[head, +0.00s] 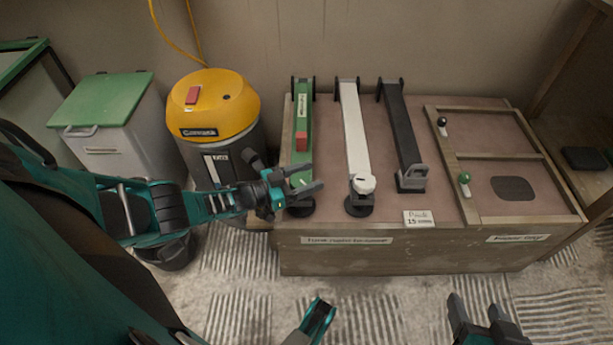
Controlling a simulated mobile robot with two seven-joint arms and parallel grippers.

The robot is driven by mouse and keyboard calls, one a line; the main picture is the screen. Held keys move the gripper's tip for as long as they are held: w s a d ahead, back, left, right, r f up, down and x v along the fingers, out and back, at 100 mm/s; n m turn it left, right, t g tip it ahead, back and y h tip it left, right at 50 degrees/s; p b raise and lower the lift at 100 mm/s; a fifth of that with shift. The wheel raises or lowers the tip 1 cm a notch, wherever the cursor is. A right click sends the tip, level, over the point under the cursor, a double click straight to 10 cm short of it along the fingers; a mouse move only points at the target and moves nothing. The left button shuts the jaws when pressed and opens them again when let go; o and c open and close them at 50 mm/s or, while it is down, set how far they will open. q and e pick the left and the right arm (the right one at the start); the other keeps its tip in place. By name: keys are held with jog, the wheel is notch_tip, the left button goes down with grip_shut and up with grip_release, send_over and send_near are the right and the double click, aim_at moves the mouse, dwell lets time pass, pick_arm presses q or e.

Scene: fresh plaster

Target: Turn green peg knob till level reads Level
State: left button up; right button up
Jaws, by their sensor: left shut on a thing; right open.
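A green bar (303,118) with a red block (301,141) on it lies lengthwise on the wooden bench at the left. My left gripper (314,178) is at the bar's front end, its two dark fingers around a small green part (300,179), which I take to be the green peg knob. The fingers and wrist hide most of it. A dark round foot (300,207) shows below the fingers. The bar carries a small label, too small to read; no level reading can be made out. My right gripper (475,304) is open and empty at the bottom right, in front of the bench.
Beside the green bar lie a white bar (354,130) with a white round knob (363,183) and a black bar (401,125) with a grey handle. A wooden frame with a green ball (464,178) is at right. A yellow vacuum (215,105) and a lidded bin (102,105) stand left.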

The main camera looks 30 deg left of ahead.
pick_arm(q)
jog(key=o, duration=1)
jog(key=shift+c, duration=0.2)
jog(key=p+v, duration=0.1)
jog(key=v, duration=1.2)
jog(key=shift+p, duration=0.3)
pick_arm(e)
jog(key=shift+s+d+r, duration=0.15)
jog(key=shift+s+d, duration=0.05)
jog(key=shift+d, duration=0.1)
pick_arm(q)
jog(key=shift+w, duration=0.1)
pick_arm(e)
jog(key=shift+w+a+r, duration=0.1)
jog(key=shift+r, duration=0.15)
